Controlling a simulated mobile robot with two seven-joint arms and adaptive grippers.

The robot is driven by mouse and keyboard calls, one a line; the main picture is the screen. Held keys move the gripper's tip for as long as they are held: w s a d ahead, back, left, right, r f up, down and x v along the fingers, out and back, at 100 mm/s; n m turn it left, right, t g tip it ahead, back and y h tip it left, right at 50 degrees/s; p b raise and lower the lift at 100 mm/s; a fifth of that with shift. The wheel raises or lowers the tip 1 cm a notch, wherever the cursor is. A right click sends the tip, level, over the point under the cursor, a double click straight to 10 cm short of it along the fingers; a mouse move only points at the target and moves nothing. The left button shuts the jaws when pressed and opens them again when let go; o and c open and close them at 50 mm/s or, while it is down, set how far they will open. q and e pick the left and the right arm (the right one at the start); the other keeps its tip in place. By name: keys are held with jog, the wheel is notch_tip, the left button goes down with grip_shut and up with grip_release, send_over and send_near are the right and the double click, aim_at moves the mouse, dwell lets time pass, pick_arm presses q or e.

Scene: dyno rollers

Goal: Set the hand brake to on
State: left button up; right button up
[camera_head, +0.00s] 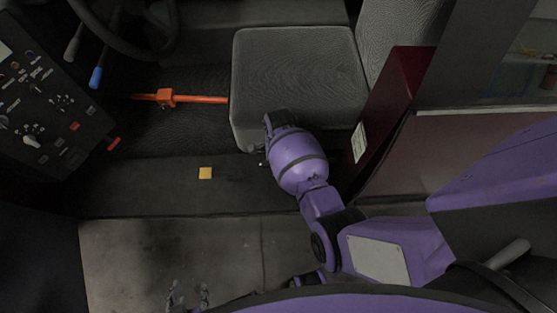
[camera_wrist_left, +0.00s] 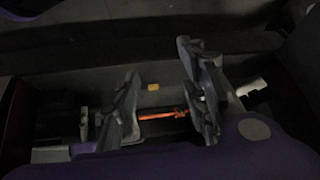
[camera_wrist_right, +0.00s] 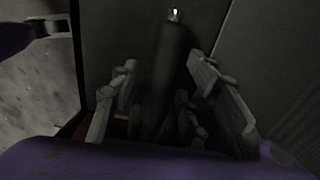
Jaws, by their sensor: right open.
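The hand brake appears to be the dark round lever (camera_wrist_right: 168,65) with a bright silver button at its tip, in the right wrist view. My right gripper (camera_wrist_right: 163,62) is open, with a finger on each side of the lever; I cannot tell whether they touch it. In the head view my right wrist is beside the grey seat, its fingers are dark and partly hidden, and I cannot make out the lever. My left gripper (camera_head: 188,294) is open and empty at the bottom of the head view, above the floor. Its spread fingers also show in the left wrist view (camera_wrist_left: 160,62).
The grey seat (camera_head: 300,65) fills the top middle. An orange bar (camera_head: 195,99) runs left from it. A control panel (camera_head: 42,100) and a blue-knobbed lever (camera_head: 96,77) are at left.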

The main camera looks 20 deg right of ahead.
jog(key=shift+w+f, duration=0.1)
jog(key=shift+f, duration=0.35)
pick_arm(q)
jog(key=shift+w+d+r+t, duration=0.1)
jog(key=shift+w+r+t, duration=0.1)
jog(key=shift+w, duration=0.3)
jog(key=shift+w+r+t, duration=0.1)
jog(key=shift+w+r, duration=0.05)
jog(key=shift+w, duration=0.3)
jog(key=shift+s, duration=0.1)
pick_arm(e)
jog(key=shift+c, duration=0.5)
grip_shut()
pick_arm(q)
jog(key=shift+s+f, duration=0.3)
jog(key=shift+s, duration=0.15)
jog(key=shift+r, duration=0.1)
